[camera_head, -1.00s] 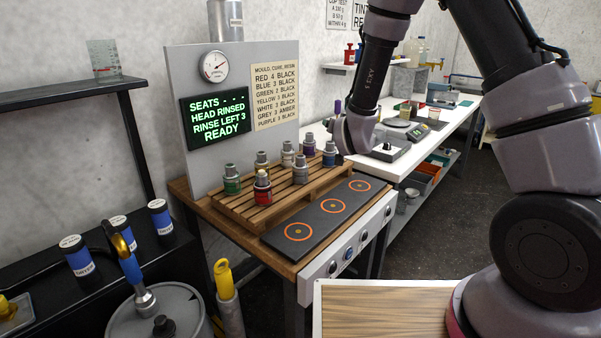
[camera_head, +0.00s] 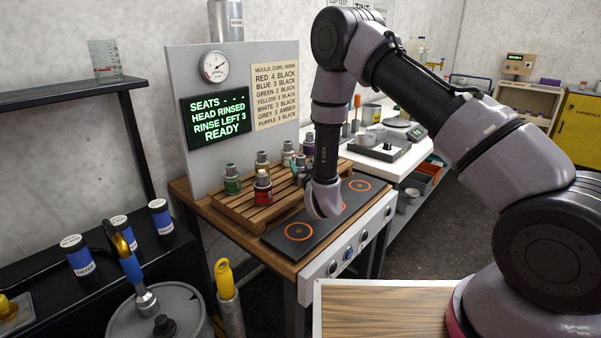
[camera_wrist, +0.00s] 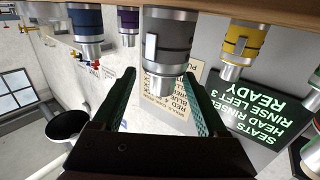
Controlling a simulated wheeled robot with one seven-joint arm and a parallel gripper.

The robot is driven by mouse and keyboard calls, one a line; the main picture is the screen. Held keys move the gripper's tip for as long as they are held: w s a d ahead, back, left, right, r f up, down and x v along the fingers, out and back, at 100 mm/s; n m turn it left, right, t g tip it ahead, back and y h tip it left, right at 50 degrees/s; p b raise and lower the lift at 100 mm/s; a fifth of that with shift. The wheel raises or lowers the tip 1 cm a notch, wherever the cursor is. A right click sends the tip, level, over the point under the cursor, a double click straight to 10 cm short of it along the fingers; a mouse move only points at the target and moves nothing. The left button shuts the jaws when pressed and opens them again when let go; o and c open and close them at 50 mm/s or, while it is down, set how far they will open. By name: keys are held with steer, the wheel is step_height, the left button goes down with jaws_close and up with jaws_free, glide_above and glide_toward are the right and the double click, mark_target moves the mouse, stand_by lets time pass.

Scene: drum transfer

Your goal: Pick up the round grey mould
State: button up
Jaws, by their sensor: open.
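The round grey mould (camera_wrist: 168,35) is dark grey with a lighter metal neck and a pale label. It hangs upside down in the turned wrist view, ahead of my gripper (camera_wrist: 160,76). My gripper is open, with one green-lined finger at each side of the mould's neck in that picture. I cannot tell whether the fingertips reach around it. In the head view the grey mould (camera_head: 298,169) stands upright on the wooden slatted rack (camera_head: 237,212), partly hidden by my arm's end. My fingers are hard to make out there.
Red (camera_head: 263,188), green (camera_head: 232,180) and yellow (camera_head: 262,162) moulds share the rack; blue (camera_wrist: 87,28) and purple (camera_wrist: 129,22) ones show in the wrist view. A dark plate with orange-ringed seats (camera_head: 299,232) lies in front, empty where visible. A panel (camera_head: 215,155) stands behind.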

steer(key=x, duration=0.5)
steer(key=shift+s+a+f, duration=0.1)
steer(key=shift+a+f, duration=0.1)
jaws_close()
